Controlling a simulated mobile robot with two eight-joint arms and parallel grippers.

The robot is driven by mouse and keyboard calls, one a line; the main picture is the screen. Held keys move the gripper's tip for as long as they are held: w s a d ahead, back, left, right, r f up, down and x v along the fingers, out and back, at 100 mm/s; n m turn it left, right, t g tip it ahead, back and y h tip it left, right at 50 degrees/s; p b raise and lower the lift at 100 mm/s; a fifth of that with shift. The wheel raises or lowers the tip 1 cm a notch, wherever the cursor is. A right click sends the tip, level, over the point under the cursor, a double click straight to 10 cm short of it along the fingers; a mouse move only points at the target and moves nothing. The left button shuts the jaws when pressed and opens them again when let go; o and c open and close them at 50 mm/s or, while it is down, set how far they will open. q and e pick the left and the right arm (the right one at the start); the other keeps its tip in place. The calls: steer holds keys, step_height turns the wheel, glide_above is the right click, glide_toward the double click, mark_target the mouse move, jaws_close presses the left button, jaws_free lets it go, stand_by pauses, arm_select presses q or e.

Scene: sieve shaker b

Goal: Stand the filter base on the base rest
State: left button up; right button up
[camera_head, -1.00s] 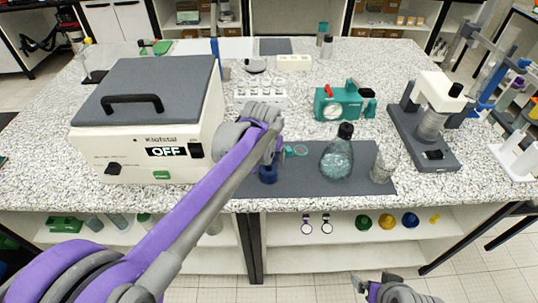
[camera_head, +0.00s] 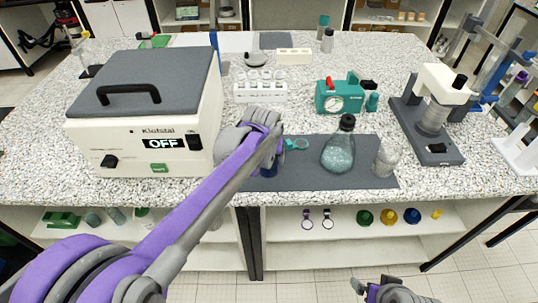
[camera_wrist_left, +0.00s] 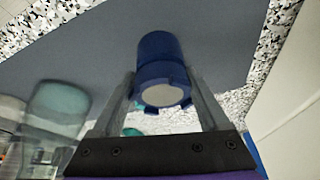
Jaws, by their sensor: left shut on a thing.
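The blue filter base (camera_wrist_left: 160,62), a short cylinder with a wider ringed end and a pale round face, sits between the fingers of my left gripper (camera_wrist_left: 162,95). The gripper is shut on it. In the head view my left gripper (camera_head: 268,158) is over the left part of the dark mat, and my arm hides most of the blue piece (camera_head: 268,171). I cannot tell whether it touches the mat. I cannot make out the base rest with certainty. My right gripper (camera_head: 366,287) is low at the bottom edge, in front of the bench; its opening is unclear.
On the dark mat (camera_head: 330,182) stand a stoppered flask (camera_head: 338,150), a glass beaker (camera_head: 386,158) and a small teal ring (camera_head: 299,144). The white machine reading OFF (camera_head: 165,143) is close left of my gripper. A teal pump (camera_head: 340,96) stands behind the mat.

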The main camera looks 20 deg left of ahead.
arm_select(q)
steer(key=shift+f+b, duration=0.3)
steer(key=shift+f, duration=0.3)
stand_by(0.6)
steer(key=o, duration=1.3)
steer(key=shift+r, duration=0.1)
steer(key=v, duration=1.1)
steer(key=s+a+f, duration=0.1)
steer(key=s+f, duration=0.3)
steer(key=s, duration=0.3)
steer(key=s+a+f+p, duration=0.1)
steer(key=s+f, duration=0.3)
steer(key=s, duration=0.4)
steer(key=s+a+f+t+p, duration=0.1)
steer(key=s+f, duration=0.4)
steer(key=s, duration=0.3)
steer(key=shift+a, duration=0.25)
